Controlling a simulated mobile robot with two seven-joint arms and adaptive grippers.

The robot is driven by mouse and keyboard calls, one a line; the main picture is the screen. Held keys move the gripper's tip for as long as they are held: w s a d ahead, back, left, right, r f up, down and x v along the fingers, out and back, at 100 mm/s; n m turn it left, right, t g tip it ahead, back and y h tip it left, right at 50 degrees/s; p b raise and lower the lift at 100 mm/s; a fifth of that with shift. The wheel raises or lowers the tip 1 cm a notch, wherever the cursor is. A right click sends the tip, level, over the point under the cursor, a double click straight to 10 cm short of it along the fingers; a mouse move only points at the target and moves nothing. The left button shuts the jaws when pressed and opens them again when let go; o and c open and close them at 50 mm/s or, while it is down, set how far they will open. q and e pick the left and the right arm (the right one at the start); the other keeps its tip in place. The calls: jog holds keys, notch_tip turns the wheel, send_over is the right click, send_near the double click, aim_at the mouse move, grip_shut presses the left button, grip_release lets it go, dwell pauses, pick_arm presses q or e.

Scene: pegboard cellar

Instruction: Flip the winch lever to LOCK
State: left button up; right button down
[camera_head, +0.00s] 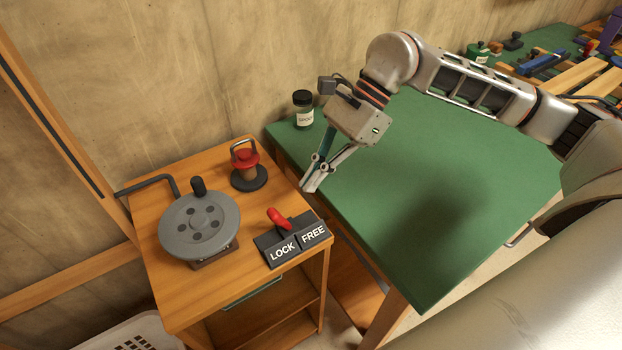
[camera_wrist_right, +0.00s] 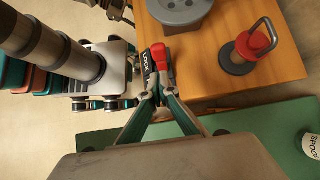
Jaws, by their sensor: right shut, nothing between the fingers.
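The winch lever (camera_head: 279,219) is a short red handle on a dark plate (camera_head: 267,248) marked LOCK on the left and FREE on the right. It leans toward the left, above the LOCK side. In the right wrist view the red lever (camera_wrist_right: 159,58) stands just beyond my fingertips. My right gripper (camera_head: 308,188) is shut and empty, above the gap between cabinet and bench, a little behind and right of the lever. It also shows in the right wrist view (camera_wrist_right: 160,92); I cannot tell whether it touches the lever. My left gripper is not in view.
On the wooden cabinet (camera_head: 185,295) stand a grey crank wheel (camera_head: 187,215) with a black knob and a red-topped object (camera_head: 246,158) with a metal loop. The green bench (camera_head: 420,220) at right carries a jar (camera_head: 303,115); its middle is clear.

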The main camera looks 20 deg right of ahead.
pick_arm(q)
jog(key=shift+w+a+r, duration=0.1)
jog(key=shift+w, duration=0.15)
pick_arm(e)
jog(key=d+r, duration=0.4)
jog(key=r, duration=0.5)
jog(key=shift+w+r, duration=0.25)
jog(key=shift+r, duration=0.05)
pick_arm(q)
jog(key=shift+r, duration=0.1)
